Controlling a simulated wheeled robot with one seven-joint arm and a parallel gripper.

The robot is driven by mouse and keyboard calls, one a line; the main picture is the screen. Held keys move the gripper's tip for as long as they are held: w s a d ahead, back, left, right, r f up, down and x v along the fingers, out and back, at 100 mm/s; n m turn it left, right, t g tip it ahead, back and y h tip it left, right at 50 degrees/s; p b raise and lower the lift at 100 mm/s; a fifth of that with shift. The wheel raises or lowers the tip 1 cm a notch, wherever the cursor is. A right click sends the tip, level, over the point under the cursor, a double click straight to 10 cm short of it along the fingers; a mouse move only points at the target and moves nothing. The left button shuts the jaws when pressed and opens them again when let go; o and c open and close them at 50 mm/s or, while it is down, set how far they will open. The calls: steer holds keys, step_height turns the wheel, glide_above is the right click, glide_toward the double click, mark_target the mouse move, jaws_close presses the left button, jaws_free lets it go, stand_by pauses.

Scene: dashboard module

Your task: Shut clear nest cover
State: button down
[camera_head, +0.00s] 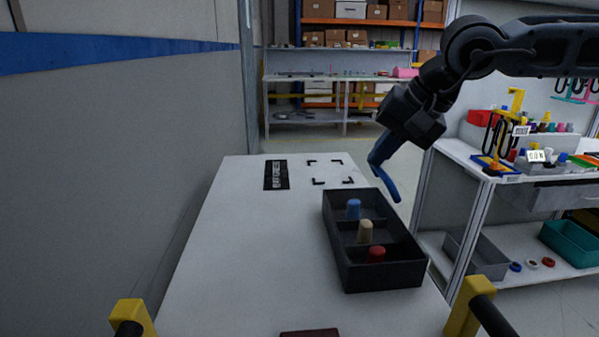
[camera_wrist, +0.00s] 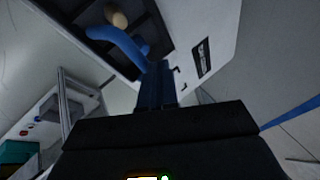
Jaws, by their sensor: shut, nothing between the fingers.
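A dark open tray (camera_head: 345,265) sits on the white table, split into three compartments. A blue peg (camera_head: 353,209), a beige peg (camera_head: 365,231) and a red peg (camera_head: 376,254) stand in it, one per compartment. I cannot make out a clear cover in either view. My gripper (camera_head: 396,198) has blue curved fingers, shut and empty, hanging at the tray's far right side; I cannot tell whether they touch it. In the wrist view, the fingers (camera_wrist: 92,33) overlap the tray (camera_wrist: 160,20) and the beige peg (camera_wrist: 116,17) shows beyond them.
A black label (camera_head: 276,175) and corner marks (camera_head: 328,172) lie on the white table (camera_head: 240,240). Yellow posts (camera_head: 132,316) stand at the near edge. A wall runs along the left. A shelf unit (camera_head: 475,160) with tools and bins stands right, across a gap.

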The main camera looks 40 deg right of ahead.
mark_target(396, 182)
steer(key=d+f+y+b, duration=0.1)
steer(key=s+d+f+t+b, duration=0.1)
steer(key=b, duration=0.1)
steer(key=s+d+f+y+b, duration=0.1)
steer(key=f+b, duration=0.1)
steer(key=shift+m+t+y, duration=0.3)
steer(key=shift+m+t, duration=0.1)
steer(key=d+f+b, duration=0.1)
steer(key=b, duration=0.1)
steer(key=s+f+t+y+b, duration=0.1)
steer(key=b, duration=0.2)
steer(key=shift+d+m+t+y, duration=0.3)
steer(key=shift+d, duration=0.05)
